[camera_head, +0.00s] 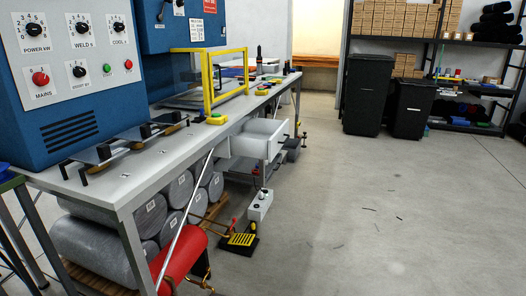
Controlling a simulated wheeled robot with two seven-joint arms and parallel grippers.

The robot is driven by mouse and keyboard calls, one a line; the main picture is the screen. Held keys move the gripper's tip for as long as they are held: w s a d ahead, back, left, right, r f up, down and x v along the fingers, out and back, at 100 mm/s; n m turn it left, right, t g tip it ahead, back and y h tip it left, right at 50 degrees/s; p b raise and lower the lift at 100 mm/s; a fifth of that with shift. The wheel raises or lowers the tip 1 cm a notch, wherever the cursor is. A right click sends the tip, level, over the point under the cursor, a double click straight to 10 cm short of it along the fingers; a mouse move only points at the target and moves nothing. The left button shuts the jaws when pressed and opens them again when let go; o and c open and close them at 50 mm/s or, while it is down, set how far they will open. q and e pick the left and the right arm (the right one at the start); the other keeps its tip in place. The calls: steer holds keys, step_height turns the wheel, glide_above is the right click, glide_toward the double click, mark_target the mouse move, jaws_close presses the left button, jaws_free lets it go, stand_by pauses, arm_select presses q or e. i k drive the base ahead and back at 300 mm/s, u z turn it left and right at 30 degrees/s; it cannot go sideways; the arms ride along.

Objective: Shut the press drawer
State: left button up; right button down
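The press drawer (257,140) is a white box under the long grey workbench, below the yellow guard frame. It stands pulled out past the bench's front edge, and its open top shows. A dark handle (283,143) sits on its front, which faces right. Neither my left nor my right gripper is in view.
The workbench (150,165) runs along the left, with a blue control cabinet (65,80) on it. Black bins (366,95) stand at the back. The floor at right is mostly clear.

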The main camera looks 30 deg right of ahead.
mark_target(259, 138)
steer(key=z, duration=0.9)
steer(key=i, duration=0.85)
steer(key=z, duration=0.75)
steer(key=i, duration=1.25)
steer(key=u, duration=0.5)
